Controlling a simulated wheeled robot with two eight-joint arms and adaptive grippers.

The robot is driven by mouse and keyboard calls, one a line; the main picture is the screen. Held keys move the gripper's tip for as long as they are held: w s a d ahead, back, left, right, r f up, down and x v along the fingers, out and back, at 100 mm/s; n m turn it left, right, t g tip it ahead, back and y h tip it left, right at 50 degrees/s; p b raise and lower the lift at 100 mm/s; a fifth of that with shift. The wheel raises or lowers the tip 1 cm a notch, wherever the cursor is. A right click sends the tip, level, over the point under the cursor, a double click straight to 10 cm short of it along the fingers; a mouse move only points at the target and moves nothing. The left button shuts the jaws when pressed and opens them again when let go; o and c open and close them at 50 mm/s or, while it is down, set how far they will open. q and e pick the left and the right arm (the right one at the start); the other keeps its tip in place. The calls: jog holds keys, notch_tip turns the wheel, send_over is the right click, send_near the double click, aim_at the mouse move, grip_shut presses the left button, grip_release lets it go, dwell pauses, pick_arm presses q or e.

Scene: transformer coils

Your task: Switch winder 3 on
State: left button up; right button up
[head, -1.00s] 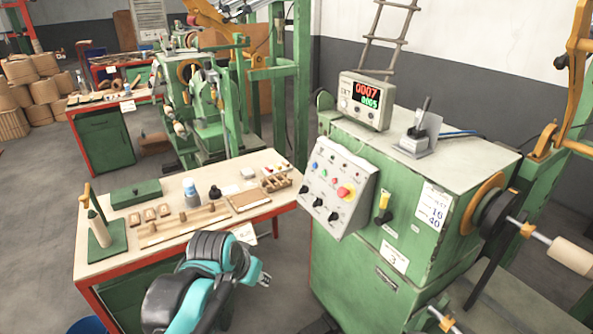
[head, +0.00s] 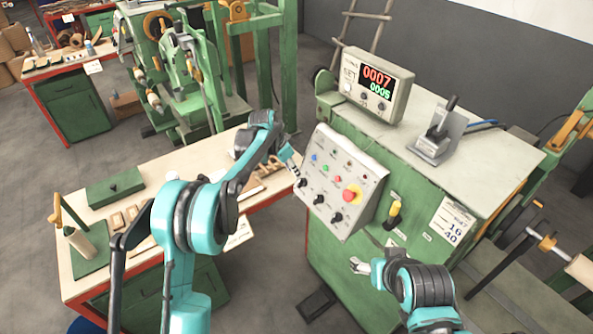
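Winder 3 is the green cabinet (head: 345,255) on the right. Its sloped grey control panel (head: 345,185) carries small coloured buttons, a red emergency knob on yellow (head: 351,194) and several black rotary knobs along the bottom. A yellow-handled switch (head: 394,214) sits on the cabinet front, right of the panel. The display box (head: 377,85) on top reads 0007 and 0005. My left gripper (head: 295,168) is at the panel's left edge; contact and finger opening cannot be told. My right gripper (head: 359,266) is below the panel, in front of the cabinet; its finger opening is unclear.
A workbench (head: 150,176) with wooden parts and a green box (head: 115,187) stands at the left, partly under my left arm. A lever device (head: 438,135) sits on the cabinet top. Another green winder (head: 185,75) is behind. A floor pedal (head: 316,303) lies beside the cabinet.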

aim_at(300, 180)
pick_arm(q)
jog(key=b+x, duration=0.1)
jog(key=x, duration=0.6)
jog(key=shift+s+f, duration=0.1)
jog(key=shift+s, duration=0.05)
grip_shut()
